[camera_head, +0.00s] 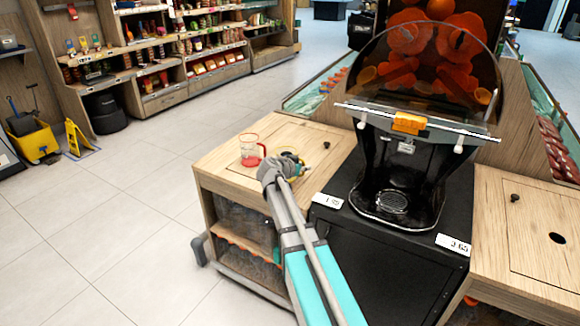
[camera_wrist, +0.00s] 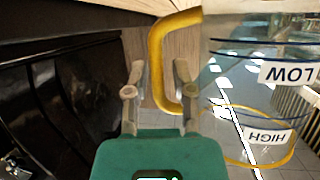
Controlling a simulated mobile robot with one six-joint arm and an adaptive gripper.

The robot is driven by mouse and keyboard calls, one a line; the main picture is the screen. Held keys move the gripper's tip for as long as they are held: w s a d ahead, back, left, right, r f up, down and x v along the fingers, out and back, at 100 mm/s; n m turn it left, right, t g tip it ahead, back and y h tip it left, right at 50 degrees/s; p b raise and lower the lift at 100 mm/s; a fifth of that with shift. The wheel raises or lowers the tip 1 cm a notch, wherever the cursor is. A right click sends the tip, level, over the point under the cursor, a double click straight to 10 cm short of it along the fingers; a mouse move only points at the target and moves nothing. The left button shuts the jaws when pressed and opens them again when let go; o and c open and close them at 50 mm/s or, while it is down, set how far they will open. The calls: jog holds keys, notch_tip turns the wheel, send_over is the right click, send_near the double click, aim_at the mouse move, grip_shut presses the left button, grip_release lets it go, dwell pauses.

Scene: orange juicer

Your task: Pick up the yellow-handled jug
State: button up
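The yellow-handled jug is clear, with a yellow handle (camera_wrist: 156,68) and yellow rim; its upside-down LOW and HIGH labels (camera_wrist: 288,72) show at the right of the wrist view. My gripper (camera_wrist: 159,66) is open, its two fingers on either side of the handle's straight bar, with small gaps visible. In the head view my gripper (camera_head: 300,168) is over the wooden counter left of the juicer. Only a small yellow patch shows beside it; the jug's body cannot be made out there.
A clear jug with a red handle and rim (camera_head: 250,151) stands on the wooden counter (camera_head: 225,165), left of my gripper. The black orange juicer (camera_head: 400,160) stands to the right on a black cabinet (camera_head: 345,252). Another wooden counter (camera_head: 520,235) is at far right.

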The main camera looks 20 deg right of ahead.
dwell(0.4)
grip_shut()
jog(key=shift+r, duration=0.2)
notch_tip(320, 180, up, 3)
jog(key=p, duration=0.3)
jog(key=shift+f, duration=0.1)
jog(key=s+a+r+p, duration=0.8)
jog(key=s+r+p, duration=0.1)
jog(key=s+p, duration=0.1)
jog(key=shift+s+r, duration=0.4)
jog(key=shift+s, duration=0.4)
